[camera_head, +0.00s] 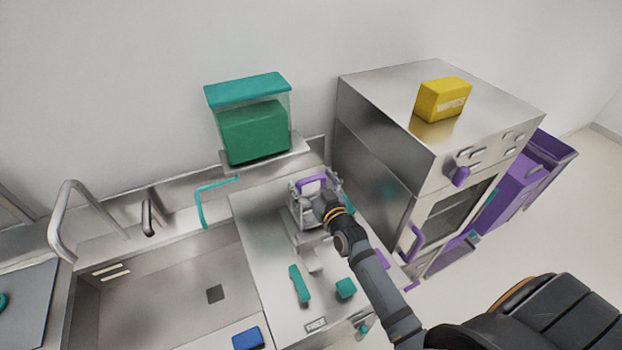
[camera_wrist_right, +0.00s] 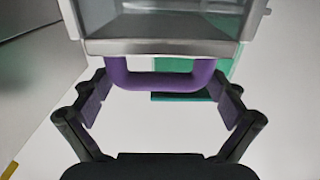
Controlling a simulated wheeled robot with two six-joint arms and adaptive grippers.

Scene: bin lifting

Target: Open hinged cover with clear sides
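A small metal unit (camera_head: 298,214) with a purple handle (camera_head: 312,181) stands on the steel counter, partly hidden behind my right gripper (camera_head: 325,204). In the right wrist view its cover (camera_wrist_right: 165,22) shows a grey metal lower rim and pale, see-through-looking panels. The purple handle (camera_wrist_right: 160,78) hangs along that rim as a wide U. My right gripper (camera_wrist_right: 162,108) is open, with one finger near each end of the handle. Whether the fingers touch the handle is unclear. The cover looks down. My left gripper is in neither view.
A teal-lidded clear bin (camera_head: 248,88) stands on a ledge behind. A steel oven (camera_head: 385,125) with a yellow box (camera_head: 443,100) on top rises to the right. A sink (camera_head: 170,290) lies left. Teal pieces (camera_head: 299,285) lie on the counter front.

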